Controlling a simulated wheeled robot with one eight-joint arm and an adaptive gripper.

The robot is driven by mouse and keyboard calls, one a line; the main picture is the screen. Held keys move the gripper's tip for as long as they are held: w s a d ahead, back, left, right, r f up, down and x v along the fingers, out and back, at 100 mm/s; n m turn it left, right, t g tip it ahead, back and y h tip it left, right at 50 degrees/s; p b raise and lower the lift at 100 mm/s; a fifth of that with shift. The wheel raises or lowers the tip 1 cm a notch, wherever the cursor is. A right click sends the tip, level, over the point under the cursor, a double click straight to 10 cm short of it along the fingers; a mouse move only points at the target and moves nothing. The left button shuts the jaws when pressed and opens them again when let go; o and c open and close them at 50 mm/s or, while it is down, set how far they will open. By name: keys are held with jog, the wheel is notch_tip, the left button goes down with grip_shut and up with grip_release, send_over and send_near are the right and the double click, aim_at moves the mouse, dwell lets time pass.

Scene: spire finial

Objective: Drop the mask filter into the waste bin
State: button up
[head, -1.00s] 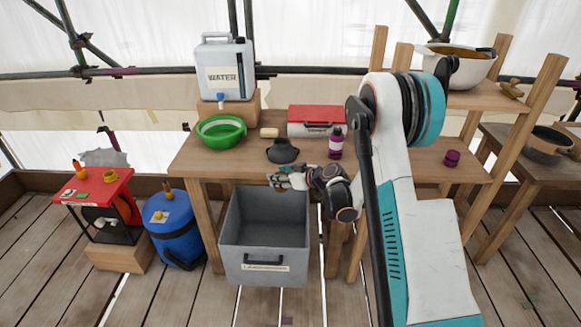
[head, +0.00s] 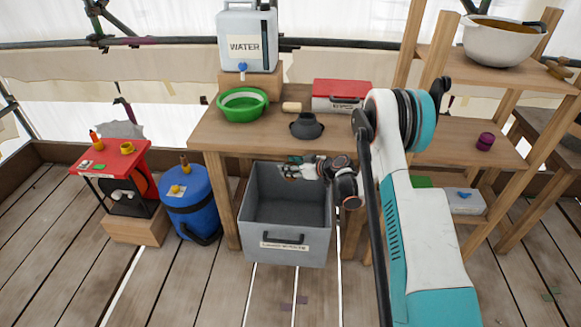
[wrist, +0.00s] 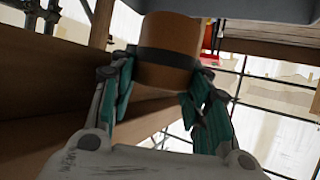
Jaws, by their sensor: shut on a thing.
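In the wrist view my gripper (wrist: 165,88) has its teal fingers shut on a brown cylinder with a dark band, which I take to be the mask filter (wrist: 166,58). In the head view my gripper (head: 290,171) is by the upper back edge of a large grey open bin, the waste bin (head: 290,235). The bin stands on the floor in front of the table, with a handle and a label on its front. I see nothing inside it. I cannot make out the filter in the head view.
A blue drum (head: 188,208) and a red stand (head: 112,160) are left of the bin. Floor in front is clear.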

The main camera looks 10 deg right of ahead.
jog(key=shift+w+d+f+b, duration=0.3)
jog(key=shift+w+d, duration=0.1)
jog(key=shift+d, duration=0.25)
jog(key=f, duration=0.2)
jog(key=w+f, duration=0.1)
jog(key=shift+d+b, duration=0.35)
jog(key=shift+b, duration=0.05)
jog(key=shift+s+a+f+b, duration=0.15)
jog(key=shift+f+b, duration=0.1)
jog(key=shift+f, duration=0.3)
jog(key=shift+s+a+f+b, duration=0.15)
jog(key=shift+f+b, duration=0.1)
jog(key=shift+f, duration=0.3)
jog(key=shift+a, duration=0.1)
jog(key=o, duration=1.2)
jog(key=shift+c, duration=0.2)
jog(key=shift+s, duration=0.1)
jog(key=v, duration=1.2)
